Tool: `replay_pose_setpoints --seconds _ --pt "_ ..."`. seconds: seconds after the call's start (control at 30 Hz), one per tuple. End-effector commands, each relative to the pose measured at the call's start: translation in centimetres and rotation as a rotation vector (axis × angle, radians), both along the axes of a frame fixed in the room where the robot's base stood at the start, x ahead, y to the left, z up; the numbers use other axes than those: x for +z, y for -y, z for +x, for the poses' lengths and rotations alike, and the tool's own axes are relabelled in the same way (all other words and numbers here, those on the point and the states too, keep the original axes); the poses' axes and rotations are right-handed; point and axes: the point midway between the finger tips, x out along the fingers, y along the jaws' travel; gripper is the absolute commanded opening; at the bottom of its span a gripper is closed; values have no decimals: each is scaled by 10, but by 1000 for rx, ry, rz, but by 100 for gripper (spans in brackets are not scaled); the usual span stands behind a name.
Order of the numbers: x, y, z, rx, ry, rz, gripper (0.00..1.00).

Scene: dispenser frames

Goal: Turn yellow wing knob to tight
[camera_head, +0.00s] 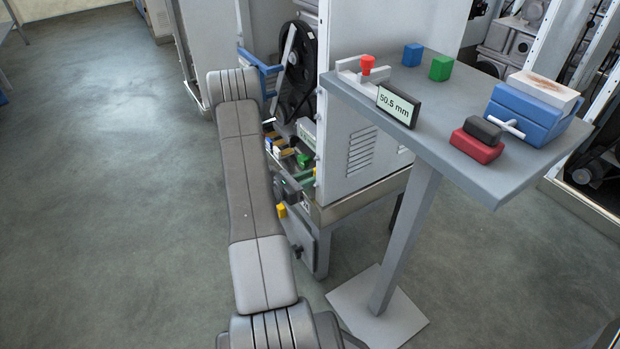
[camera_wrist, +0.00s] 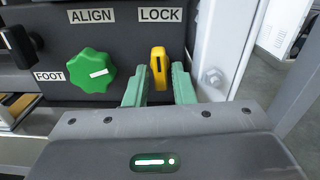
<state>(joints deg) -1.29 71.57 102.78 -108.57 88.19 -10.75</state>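The yellow wing knob (camera_wrist: 158,64) sits on a dark panel (camera_wrist: 110,45) below a white LOCK label (camera_wrist: 161,14). Its wing stands about upright, with a dark line on its upper part. My gripper (camera_wrist: 157,78) has two green fingers, one on each side of the knob's lower part. A gap shows beside the knob, so the fingers look open and not closed on it. Whether either finger touches the knob is unclear. In the head view a small yellow part (camera_head: 282,211) shows low on the machine, beside my arm; my fingertips cannot be made out there.
A green star knob (camera_wrist: 92,70) is left of the yellow one, near ALIGN and FOOT labels. A black handle (camera_wrist: 18,46) is further left. A pale upright post (camera_wrist: 222,45) stands close on the right. A grey table (camera_head: 440,150) with blocks and a 50.5 mm display (camera_head: 397,105) stands to the right.

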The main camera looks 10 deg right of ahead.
Motion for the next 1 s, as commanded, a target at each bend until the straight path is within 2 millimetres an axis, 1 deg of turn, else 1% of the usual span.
replay_pose_setpoints --seconds 0.13,0.17,0.2,0.27,0.5,0.7,0.9,0.93,0.97,1.0 --pt "0 0 0 0 0 0 23" --pt "0 0 0 0 0 0 21" --pt "0 0 0 0 0 0 13" --pt "0 0 0 0 0 0 1" --pt "-2 0 0 0 23 9 0" --pt "-1 -1 0 0 103 38 0" --pt "0 -1 0 0 103 38 0" --pt "0 0 0 0 103 38 16" --pt "0 -1 0 0 103 38 22" --pt "0 -1 0 0 103 38 23"
